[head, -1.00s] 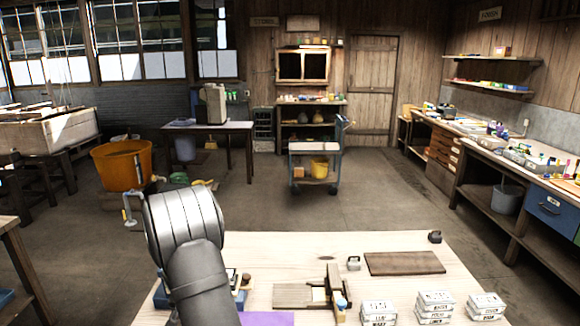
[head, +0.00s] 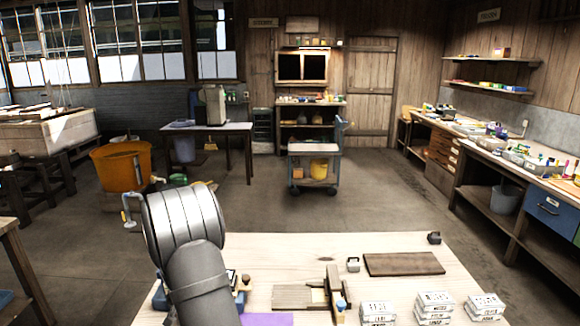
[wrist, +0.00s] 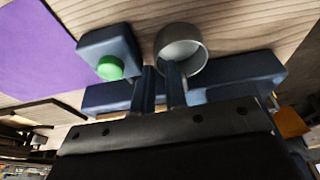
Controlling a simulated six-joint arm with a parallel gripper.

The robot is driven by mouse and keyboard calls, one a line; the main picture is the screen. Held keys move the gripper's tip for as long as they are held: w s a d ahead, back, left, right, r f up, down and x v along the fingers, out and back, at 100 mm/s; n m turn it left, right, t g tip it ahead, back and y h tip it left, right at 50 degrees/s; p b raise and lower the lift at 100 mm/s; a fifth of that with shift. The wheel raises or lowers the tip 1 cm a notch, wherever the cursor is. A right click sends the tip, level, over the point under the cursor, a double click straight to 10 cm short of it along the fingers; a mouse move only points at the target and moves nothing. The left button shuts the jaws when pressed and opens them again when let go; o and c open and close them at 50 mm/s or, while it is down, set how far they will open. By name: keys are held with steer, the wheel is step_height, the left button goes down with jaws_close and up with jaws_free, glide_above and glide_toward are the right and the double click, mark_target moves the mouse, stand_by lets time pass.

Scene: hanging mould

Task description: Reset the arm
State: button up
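My arm stands at the front left of the wooden bench in the head view, and it hides its own gripper there. In the wrist view my gripper (wrist: 161,76) points down at the bench with its two dark fingers a small gap apart. I see nothing held between them. A round grey metal cup (wrist: 196,60) is right by the fingertips; I cannot tell whether they touch it. A dark blue box with a green button (wrist: 108,67) is left of the fingers.
A purple sheet (wrist: 35,50) lies on the bench (head: 330,248); it also shows in the head view (head: 266,319). Stacks of white boxes (head: 434,307), a brown board (head: 403,264) and a wooden fixture (head: 293,296) are to the right. The bench's back middle is clear.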

steer(key=v, duration=1.1)
steer(key=x, duration=1.2)
steer(key=shift+s, duration=0.2)
step_height(320, 180, up, 5)
steer(key=shift+w+f, duration=0.1)
steer(key=shift+f, duration=0.1)
steer(key=d+r, duration=0.7)
steer(key=d, duration=0.5)
steer(key=s+d+m+h, duration=0.15)
steer(key=s+d, duration=0.25)
steer(key=d, duration=0.5)
steer(key=s+d+m, duration=0.3)
steer(key=d, duration=0.7)
steer(key=w+a+f, duration=0.1)
steer(key=a+f, duration=0.1)
steer(key=a, duration=0.1)
steer(key=w+a+f, duration=0.1)
steer(key=a+f, duration=0.1)
steer(key=a, duration=0.2)
steer(key=w+a+f, duration=0.1)
steer(key=a+f, duration=0.2)
steer(key=shift+w+a, duration=0.2)
steer(key=shift+w+a+f, duration=0.1)
steer(key=shift+a+f, duration=0.1)
steer(key=shift+a, duration=0.1)
